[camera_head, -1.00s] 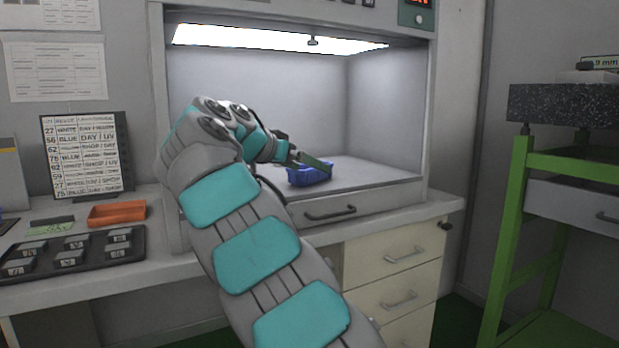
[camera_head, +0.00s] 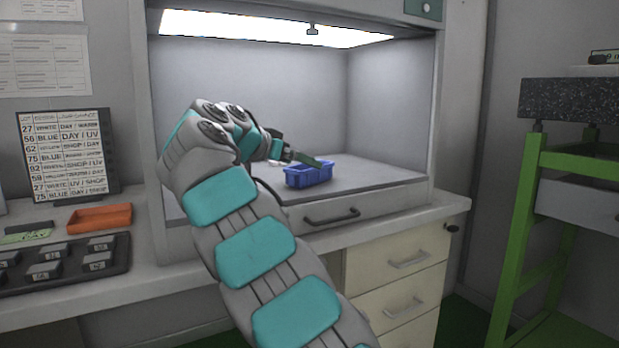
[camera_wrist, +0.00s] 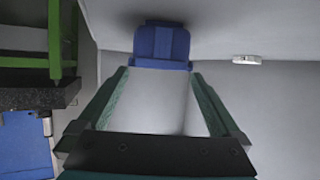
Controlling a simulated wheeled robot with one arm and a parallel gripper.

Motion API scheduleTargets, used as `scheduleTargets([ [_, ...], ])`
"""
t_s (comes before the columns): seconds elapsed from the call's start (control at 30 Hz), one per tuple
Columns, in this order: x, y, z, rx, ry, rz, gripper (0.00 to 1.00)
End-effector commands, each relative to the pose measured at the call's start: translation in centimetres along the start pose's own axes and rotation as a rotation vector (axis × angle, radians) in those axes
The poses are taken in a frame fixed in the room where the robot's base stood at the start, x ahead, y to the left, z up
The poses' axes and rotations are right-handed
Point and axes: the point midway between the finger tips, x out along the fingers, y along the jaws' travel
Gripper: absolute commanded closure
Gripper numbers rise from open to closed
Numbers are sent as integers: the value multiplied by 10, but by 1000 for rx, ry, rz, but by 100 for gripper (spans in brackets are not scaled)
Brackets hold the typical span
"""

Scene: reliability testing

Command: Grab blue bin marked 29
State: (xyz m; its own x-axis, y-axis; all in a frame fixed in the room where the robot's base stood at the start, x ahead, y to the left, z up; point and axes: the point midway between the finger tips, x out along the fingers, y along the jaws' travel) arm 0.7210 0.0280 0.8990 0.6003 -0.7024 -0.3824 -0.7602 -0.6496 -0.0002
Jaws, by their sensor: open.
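A small blue bin (camera_head: 309,178) sits on the floor of the lit booth, near its front middle. In the wrist view the blue bin (camera_wrist: 161,48) lies beyond the fingertips, roughly centred between them. No number is legible on it. My gripper (camera_head: 303,159) is at the bin's upper left in the head view, one dark green finger overlapping its top edge. In the wrist view my gripper (camera_wrist: 160,73) has its two green fingers spread wide with nothing between them. I cannot tell whether a finger touches the bin.
A small white object (camera_wrist: 247,59) lies beside the bin. The booth's drawer front (camera_head: 331,216) is below it. An orange tray (camera_head: 100,218), a dark rack (camera_head: 65,266) of labelled blocks and a listing board (camera_head: 65,157) stand left. A green-framed stand (camera_head: 528,200) is at right.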

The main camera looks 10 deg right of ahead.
Motion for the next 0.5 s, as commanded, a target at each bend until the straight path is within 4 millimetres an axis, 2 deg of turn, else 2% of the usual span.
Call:
scheduleTargets([
  [0.33, 42, 1, 5, 0, -2, 1, 0],
  [0.5, 51, 2, 5, 0, -1, 1, 0],
])
